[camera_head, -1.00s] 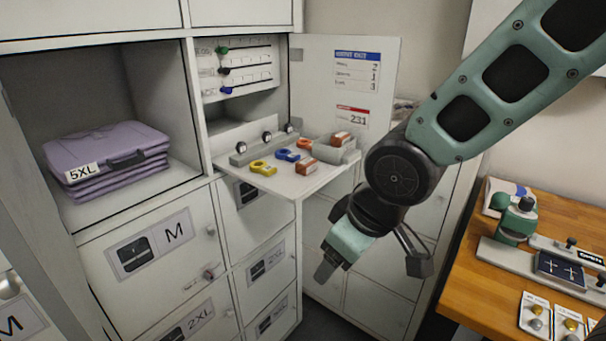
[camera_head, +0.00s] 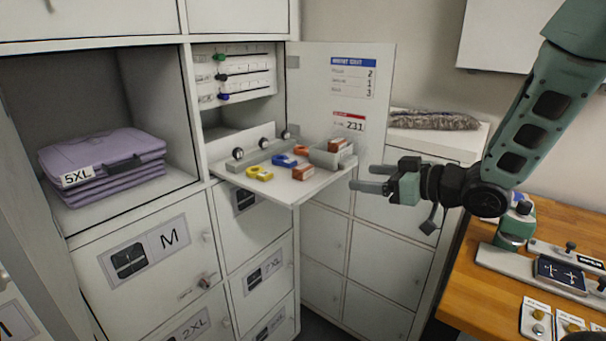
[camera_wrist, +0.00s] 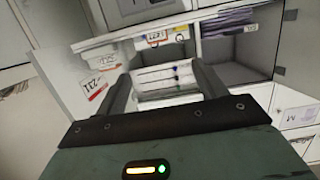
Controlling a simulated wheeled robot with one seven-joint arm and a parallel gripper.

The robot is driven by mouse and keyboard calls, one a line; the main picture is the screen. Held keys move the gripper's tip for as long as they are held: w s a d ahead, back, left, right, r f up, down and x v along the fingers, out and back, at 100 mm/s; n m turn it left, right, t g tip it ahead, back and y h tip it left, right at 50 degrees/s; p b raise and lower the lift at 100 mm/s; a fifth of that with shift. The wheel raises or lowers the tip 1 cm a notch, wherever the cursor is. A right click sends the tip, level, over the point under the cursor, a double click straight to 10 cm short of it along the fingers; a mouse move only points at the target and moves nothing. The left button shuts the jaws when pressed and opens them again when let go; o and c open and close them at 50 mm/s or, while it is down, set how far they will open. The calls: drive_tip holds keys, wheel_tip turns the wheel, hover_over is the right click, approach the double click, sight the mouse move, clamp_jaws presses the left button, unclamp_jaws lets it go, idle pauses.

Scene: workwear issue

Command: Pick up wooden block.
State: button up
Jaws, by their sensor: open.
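Two small reddish-brown blocks that look like wooden blocks show in the head view. One block (camera_head: 303,172) lies on the fold-down shelf (camera_head: 285,190) near its front edge. The other block (camera_head: 337,145) sits in or on a grey holder (camera_head: 328,156) at the shelf's right end; I cannot tell which. My gripper (camera_head: 360,178) is open and empty, to the right of the shelf and apart from both blocks, its fingers pointing left. In the wrist view, my gripper (camera_wrist: 162,82) frames the open cabinet; I cannot make out the blocks there.
Yellow (camera_head: 259,173), blue (camera_head: 285,161) and orange (camera_head: 301,150) pieces lie near the blocks. An open door (camera_head: 345,85) stands behind the shelf. A wooden table (camera_head: 480,300) is at the lower right.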

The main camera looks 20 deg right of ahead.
drive_tip(key=p, duration=0.3)
approach(309, 169)
drive_tip(key=x, duration=0.4)
drive_tip(key=shift+s+a+r, duration=0.1)
drive_tip(key=shift+s+a, duration=0.1)
drive_tip(key=shift+a, duration=0.2)
drive_tip(key=shift+w+d+p+x, duration=0.15)
drive_tip(key=shift+p+x, duration=0.65)
drive_tip(key=shift+x, duration=0.7)
drive_tip(key=shift+w+d+p+x, duration=0.1)
drive_tip(key=shift+d+p+x, duration=0.1)
drive_tip(key=shift+p+x, duration=1)
drive_tip(key=shift+w+a+b, duration=0.2)
drive_tip(key=shift+w+b, duration=0.05)
drive_tip(key=shift+b, duration=0.15)
drive_tip(key=c, duration=1.1)
